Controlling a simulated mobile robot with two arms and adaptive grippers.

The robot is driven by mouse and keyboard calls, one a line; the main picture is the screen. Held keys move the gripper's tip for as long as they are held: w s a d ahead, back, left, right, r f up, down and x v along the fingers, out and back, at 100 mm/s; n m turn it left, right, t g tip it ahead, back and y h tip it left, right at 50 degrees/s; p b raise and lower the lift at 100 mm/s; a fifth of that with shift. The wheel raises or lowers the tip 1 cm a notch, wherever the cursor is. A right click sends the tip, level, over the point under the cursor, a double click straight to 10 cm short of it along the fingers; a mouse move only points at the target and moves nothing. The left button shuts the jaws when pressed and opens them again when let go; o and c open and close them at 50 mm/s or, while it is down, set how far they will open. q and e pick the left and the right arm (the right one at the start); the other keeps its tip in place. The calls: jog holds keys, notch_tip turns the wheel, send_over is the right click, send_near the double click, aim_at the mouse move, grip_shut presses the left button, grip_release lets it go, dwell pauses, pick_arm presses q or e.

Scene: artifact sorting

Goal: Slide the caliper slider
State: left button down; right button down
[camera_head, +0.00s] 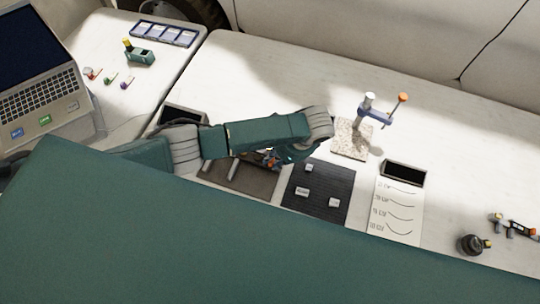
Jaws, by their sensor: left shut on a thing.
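My left gripper (275,156) is beneath the end of my teal left arm, over a dark brown mat (258,183) at the middle of the table. The arm hides most of the gripper. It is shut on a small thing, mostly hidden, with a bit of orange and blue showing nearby. I cannot tell whether that thing is the caliper. A small grey and black device with orange parts (515,227) lies at the far right; it may be a caliper, but it is too small to be sure. My right gripper is not in view.
A speckled block (352,140) carries a post with a blue arm (374,116) and orange knob. The back right is clear.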

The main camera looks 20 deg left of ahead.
pick_arm(q)
jog(key=c, duration=1.6)
grip_release()
jog(key=shift+s+a+f, duration=0.1)
jog(key=shift+s+a, duration=0.05)
jog(key=shift+a, duration=0.05)
jog(key=shift+o, duration=0.6)
jog(key=shift+a, duration=0.1)
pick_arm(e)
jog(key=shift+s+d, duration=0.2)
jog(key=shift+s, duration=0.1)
pick_arm(q)
jog(key=shift+d+r, duration=0.25)
jog(key=shift+r, duration=0.1)
jog(key=v, duration=1.1)
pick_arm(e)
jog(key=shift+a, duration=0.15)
pick_arm(q)
jog(key=shift+r, duration=0.1)
